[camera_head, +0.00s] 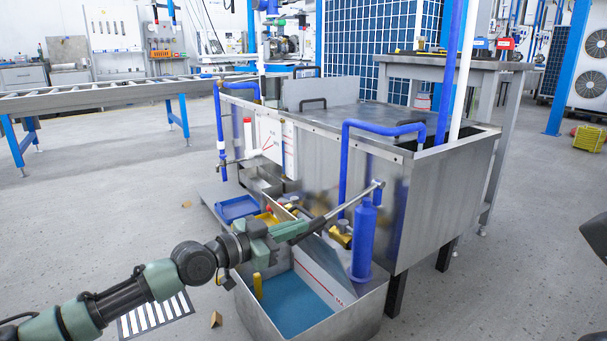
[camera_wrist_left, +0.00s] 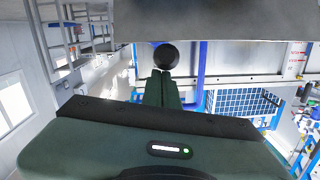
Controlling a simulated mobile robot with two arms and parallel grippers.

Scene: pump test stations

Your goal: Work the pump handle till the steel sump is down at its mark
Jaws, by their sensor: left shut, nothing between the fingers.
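The steel sump (camera_head: 366,312) is an open box at the front, with blue liquid (camera_head: 300,302) low inside. A white plate with a red line and partly hidden lettering (camera_head: 318,270) is on its inner wall. The blue pump (camera_head: 362,240) stands at its right side. The pump handle (camera_head: 350,203) slopes from the pump's top down to the left. My left gripper (camera_head: 290,231) is at the handle's lower end, shut and empty. In the left wrist view the shut fingertips (camera_wrist_left: 164,76) point at a round black end (camera_wrist_left: 166,56), probably the handle's; contact is unclear.
A large steel tank (camera_head: 425,210) with blue pipes stands behind the sump. A blue tray (camera_head: 237,208) and brass fittings (camera_head: 341,235) are beside it. A roller conveyor (camera_head: 110,91) is at the left. A floor grate (camera_head: 155,315) lies under my arm. Open floor is at right.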

